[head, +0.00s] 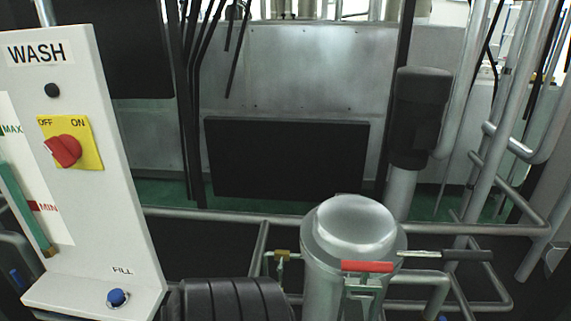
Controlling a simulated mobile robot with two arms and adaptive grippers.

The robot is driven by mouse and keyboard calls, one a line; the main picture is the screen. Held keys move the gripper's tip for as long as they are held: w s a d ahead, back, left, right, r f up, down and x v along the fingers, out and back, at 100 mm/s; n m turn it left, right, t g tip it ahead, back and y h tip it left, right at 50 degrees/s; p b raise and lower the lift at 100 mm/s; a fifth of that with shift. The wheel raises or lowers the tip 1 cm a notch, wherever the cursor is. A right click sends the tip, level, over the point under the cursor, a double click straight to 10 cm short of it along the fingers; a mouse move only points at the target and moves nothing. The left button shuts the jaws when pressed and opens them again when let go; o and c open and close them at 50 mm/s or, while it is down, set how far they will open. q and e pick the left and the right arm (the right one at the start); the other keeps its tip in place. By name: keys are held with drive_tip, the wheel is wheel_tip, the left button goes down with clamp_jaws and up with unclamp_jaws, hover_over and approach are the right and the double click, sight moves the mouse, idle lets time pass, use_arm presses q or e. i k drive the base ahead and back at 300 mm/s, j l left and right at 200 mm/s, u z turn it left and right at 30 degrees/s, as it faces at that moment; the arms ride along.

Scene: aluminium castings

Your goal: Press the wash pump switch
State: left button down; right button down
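The wash pump switch is a red rotary knob (63,150) on a yellow plate (91,152) marked OFF at upper left and ON at upper right. It sits on a pale upright panel (110,205) labelled WASH (37,53), at the left of the head view. I cannot tell for sure which mark the knob points to. A small black round part (52,90) is above the plate. A blue button (117,297) labelled FILL is on the panel's foot. Neither of my grippers is in view.
A level gauge (28,185) marked MAX and MIN is left of the switch. A metal canister (355,228), a red-handled valve (367,266), a black ribbed housing (230,300) and pipes (500,150) fill the middle and right. Space before the switch looks clear.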

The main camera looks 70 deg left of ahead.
sight(64, 148)
drive_tip(key=u, duration=0.45)
drive_tip(key=k+u, duration=0.1)
drive_tip(key=u, duration=0.35)
drive_tip(key=j+u, duration=0.1)
drive_tip(key=u, duration=0.4)
drive_tip(key=k+u, duration=0.1)
drive_tip(key=u, duration=0.35)
drive_tip(key=j+u, duration=0.15)
drive_tip(key=u, duration=0.75)
drive_tip(key=j+u, duration=0.15)
drive_tip(key=u, duration=0.35)
